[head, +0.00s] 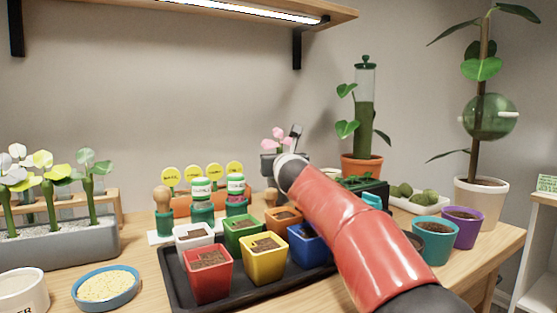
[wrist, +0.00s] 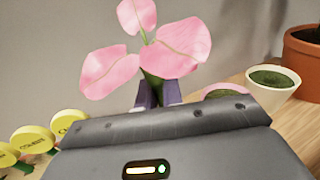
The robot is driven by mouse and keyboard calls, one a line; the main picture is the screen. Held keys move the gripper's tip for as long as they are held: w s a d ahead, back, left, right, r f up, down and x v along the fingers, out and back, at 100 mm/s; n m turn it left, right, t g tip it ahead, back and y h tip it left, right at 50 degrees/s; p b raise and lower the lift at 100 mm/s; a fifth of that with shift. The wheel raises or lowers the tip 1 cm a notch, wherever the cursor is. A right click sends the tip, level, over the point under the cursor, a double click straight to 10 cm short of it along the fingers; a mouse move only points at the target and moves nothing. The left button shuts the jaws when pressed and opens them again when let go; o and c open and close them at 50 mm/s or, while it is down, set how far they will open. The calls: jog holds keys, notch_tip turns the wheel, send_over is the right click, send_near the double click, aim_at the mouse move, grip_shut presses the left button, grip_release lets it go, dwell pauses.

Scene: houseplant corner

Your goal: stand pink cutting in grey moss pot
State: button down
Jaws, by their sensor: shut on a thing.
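The pink cutting (head: 277,141) stands upright above my gripper (head: 282,160) in the head view, over the back of the table. In the wrist view the pink leaves (wrist: 180,48) spread over the fingertips of my gripper (wrist: 158,96), which are shut on its green stem. The stem's lower end is hidden by the gripper body. In the wrist view a pale moss-topped pot (wrist: 286,93) stands to the right, apart from the cutting. A pink-rimmed pot (wrist: 226,93) sits partly hidden beside it. I cannot tell which is the grey moss pot; my arm covers that area in the head view.
A black tray (head: 180,291) of coloured soil pots fills the front middle. Yellow round labels (head: 202,171) and small bottles stand behind it. Terracotta (head: 361,168), teal (head: 433,244) and purple (head: 466,230) pots stand right. A shelf (head: 250,12) hangs above.

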jog(key=c, duration=1.1)
grip_release()
jog(key=shift+o, duration=0.2)
notch_tip(320, 180, up, 7)
jog(key=p, duration=0.5)
jog(key=shift+p, duration=0.35)
jog(key=shift+s, duration=0.1)
